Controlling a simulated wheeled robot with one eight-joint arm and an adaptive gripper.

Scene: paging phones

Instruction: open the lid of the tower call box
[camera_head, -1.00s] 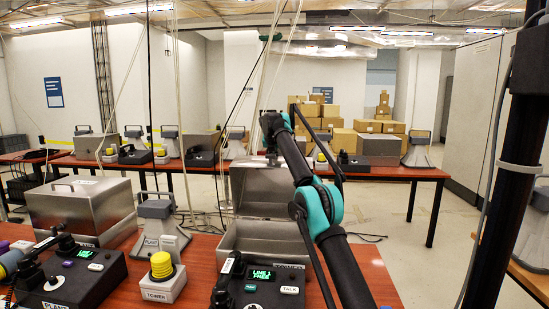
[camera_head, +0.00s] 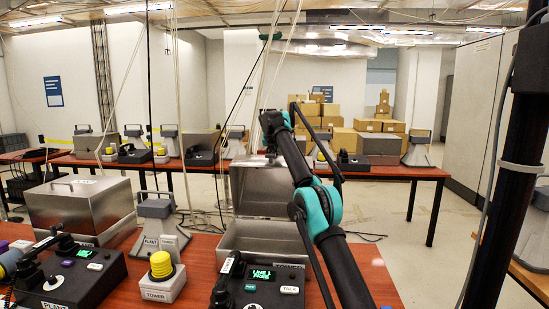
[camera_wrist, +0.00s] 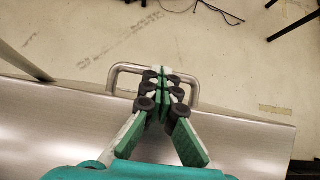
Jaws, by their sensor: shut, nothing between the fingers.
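The tower call box (camera_head: 228,240) is a steel box on the red-brown table, in the middle of the head view, behind a desk phone. Its lid (camera_head: 258,190) stands raised at the back, so the box is open. My arm partly covers the lid and the box's right side. In the wrist view the lid's brushed metal (camera_wrist: 60,115) and its bar handle (camera_wrist: 113,75) show. My gripper (camera_wrist: 160,78) is shut and empty, its fingertips at the handle, overlapping its middle in the picture. Whether they touch it is unclear.
A closed steel box (camera_head: 80,205) stands at left. A yellow tower button (camera_head: 162,265), a grey plant speaker (camera_head: 158,225) and a phone with a green screen (camera_head: 262,275) crowd the table. A dark post (camera_head: 500,190) stands at right.

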